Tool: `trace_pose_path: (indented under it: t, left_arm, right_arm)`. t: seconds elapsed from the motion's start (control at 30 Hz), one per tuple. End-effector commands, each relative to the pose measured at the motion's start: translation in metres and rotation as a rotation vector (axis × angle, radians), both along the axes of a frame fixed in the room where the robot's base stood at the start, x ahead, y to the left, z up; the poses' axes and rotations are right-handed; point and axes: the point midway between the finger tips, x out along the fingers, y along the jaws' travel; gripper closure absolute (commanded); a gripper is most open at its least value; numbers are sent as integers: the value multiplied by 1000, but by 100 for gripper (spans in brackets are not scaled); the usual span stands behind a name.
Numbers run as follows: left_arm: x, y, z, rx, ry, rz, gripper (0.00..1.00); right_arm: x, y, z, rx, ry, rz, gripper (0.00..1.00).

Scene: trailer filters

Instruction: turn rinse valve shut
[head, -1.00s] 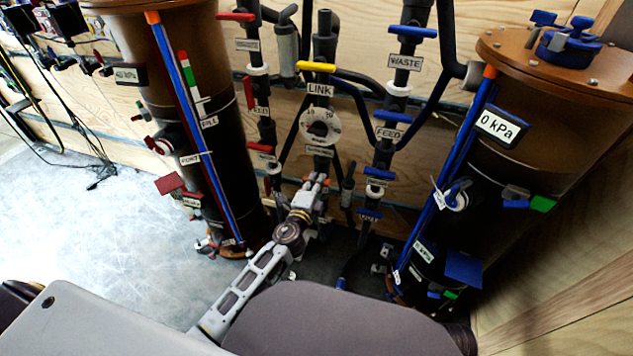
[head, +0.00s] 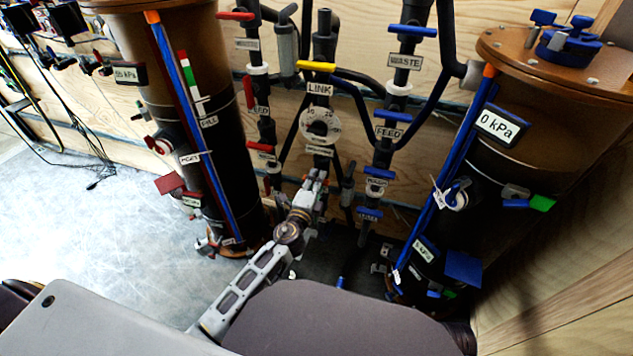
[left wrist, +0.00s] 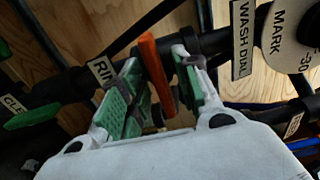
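The rinse valve's orange handle (left wrist: 156,75) shows in the left wrist view, beside a partly hidden label (left wrist: 102,70) reading "RIN". The handle stands roughly crosswise to the dark pipe. My left gripper (left wrist: 158,88) has its green-padded fingers on either side of the handle, with narrow gaps that look open; firm contact cannot be made out. In the head view my left gripper (head: 319,180) is at the middle pipe, below the round wash dial (head: 320,126), and mostly hides the valve. My right gripper is not in view.
Pipes with blue handles (head: 393,117) and red handles (head: 259,147) flank the middle pipe closely. A brown tank (head: 165,60) stands left, another (head: 560,95) right with a "0 kPa" display. A green handle (left wrist: 32,117) shows at left in the wrist view. Open floor (head: 90,235) lies left.

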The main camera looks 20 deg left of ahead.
Motion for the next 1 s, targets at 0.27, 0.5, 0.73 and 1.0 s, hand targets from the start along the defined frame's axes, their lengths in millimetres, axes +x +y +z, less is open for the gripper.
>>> trace_pose_path:
  t: [0.27,0.5,0.73,1.0]
  left_arm:
    - [-2,0,0,-2,0,0,68]
    - [-13,0,0,-3,0,0,68]
    - [-31,1,0,-2,0,0,68]
    - [-53,2,0,-2,1,0,68]
  right_arm:
    - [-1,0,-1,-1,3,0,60]
    - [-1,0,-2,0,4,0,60]
    - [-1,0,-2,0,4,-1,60]
    - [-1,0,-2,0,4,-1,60]
